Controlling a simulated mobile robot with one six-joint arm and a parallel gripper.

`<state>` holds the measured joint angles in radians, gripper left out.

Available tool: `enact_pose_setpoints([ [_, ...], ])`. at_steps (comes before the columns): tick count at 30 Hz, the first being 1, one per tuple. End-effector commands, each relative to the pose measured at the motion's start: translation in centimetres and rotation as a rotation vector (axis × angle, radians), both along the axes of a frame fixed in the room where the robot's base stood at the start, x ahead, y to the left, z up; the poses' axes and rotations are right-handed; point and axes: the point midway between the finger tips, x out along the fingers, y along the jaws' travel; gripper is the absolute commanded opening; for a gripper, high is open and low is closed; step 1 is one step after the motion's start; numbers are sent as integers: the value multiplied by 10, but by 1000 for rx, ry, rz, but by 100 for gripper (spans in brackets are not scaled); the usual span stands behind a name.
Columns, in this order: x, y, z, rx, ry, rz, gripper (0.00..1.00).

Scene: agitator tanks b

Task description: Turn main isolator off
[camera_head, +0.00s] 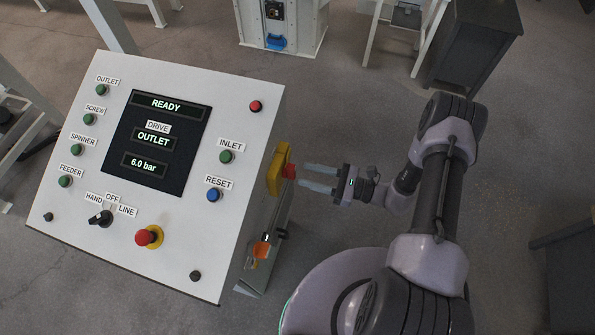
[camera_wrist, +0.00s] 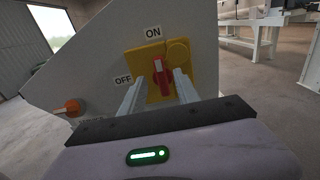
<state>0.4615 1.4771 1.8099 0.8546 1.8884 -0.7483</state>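The main isolator is a red rotary handle (camera_wrist: 162,77) on a yellow plate (camera_wrist: 181,53) on the side of the control cabinet. In the wrist view the handle stands close to upright, its upper end towards the ON label (camera_wrist: 153,32); the OFF label (camera_wrist: 123,80) is at the left. In the head view the red handle (camera_head: 290,171) sticks out from the yellow plate (camera_head: 278,168) at the cabinet's right side. My gripper (camera_head: 302,176) is open, its fingers pointing at the handle. In the wrist view the fingers lie either side of it; contact cannot be told.
The cabinet's sloping panel (camera_head: 75,205) carries buttons, a selector, an emergency stop (camera_head: 143,237) and a display reading READY. An orange-ended part (camera_head: 261,249) sticks out below the isolator. A dark cabinet (camera_head: 474,45) stands at the back right.

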Motion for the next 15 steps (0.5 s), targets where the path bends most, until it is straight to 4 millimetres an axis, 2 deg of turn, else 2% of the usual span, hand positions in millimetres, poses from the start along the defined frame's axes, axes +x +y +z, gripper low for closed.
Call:
enact_pose_setpoints([
  [3,7,21,-1,0,-1,3,38],
  [6,11,32,-1,-1,-2,3,38],
  [15,14,38,0,0,-1,0,38],
])
